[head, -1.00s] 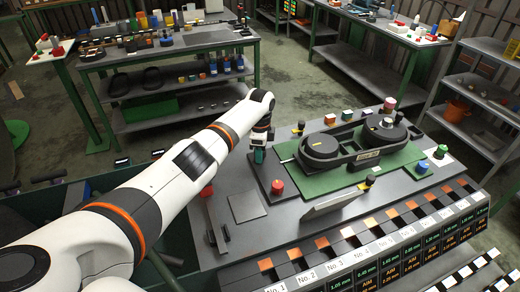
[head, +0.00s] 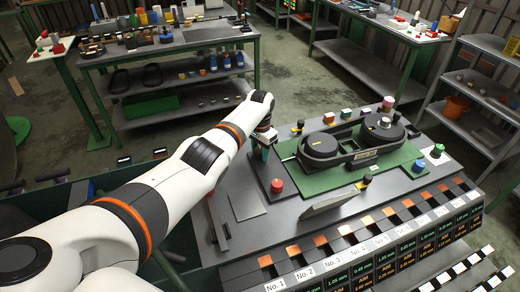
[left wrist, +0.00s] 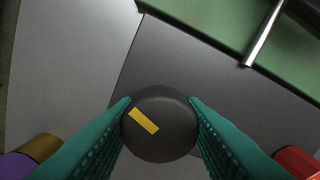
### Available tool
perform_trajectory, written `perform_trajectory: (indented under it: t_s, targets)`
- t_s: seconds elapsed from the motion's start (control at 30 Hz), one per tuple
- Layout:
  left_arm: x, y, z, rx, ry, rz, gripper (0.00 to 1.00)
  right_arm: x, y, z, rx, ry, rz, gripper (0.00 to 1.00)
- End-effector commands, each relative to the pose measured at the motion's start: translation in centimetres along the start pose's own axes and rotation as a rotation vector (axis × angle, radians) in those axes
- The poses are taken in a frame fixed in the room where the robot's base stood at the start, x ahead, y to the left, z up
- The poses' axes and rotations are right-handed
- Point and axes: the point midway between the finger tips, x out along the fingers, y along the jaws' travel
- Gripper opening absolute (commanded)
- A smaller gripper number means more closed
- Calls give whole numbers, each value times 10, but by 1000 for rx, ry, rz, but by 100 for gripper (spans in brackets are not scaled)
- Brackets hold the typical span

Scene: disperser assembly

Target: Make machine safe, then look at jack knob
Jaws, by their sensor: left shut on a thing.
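My left gripper (head: 264,150) reaches down over the grey bench at the left end of the disperser (head: 365,150). In the left wrist view its teal fingers (left wrist: 160,125) are closed on opposite sides of a round black knob (left wrist: 160,140) with a yellow mark. The knob is mostly hidden in the head view. A red button (head: 277,186) stands in front of the gripper. A black-and-yellow knob (head: 366,180) stands in front of the disperser, and another (head: 299,126) behind it. I cannot tell which is the jack knob. My right gripper is out of view.
The disperser sits on a green mat (head: 320,185). A tilted grey panel (head: 328,203) and a row of numbered trays (head: 350,245) line the front. Blue (head: 419,166) and green (head: 437,150) knobs stand at the right. A flat grey plate (head: 247,204) lies left.

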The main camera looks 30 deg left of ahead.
Motion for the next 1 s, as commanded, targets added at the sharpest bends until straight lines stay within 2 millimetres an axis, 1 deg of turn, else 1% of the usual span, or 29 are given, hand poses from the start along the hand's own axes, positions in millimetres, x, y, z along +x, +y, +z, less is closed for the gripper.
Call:
perform_trajectory:
  t_s: [0.03, 1.0]
  targets:
    - [-4, 1, 2, -45, -7, 3, 14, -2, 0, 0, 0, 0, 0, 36]
    - [-5, 2, 3, -966, -11, 1, 14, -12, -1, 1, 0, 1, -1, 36]
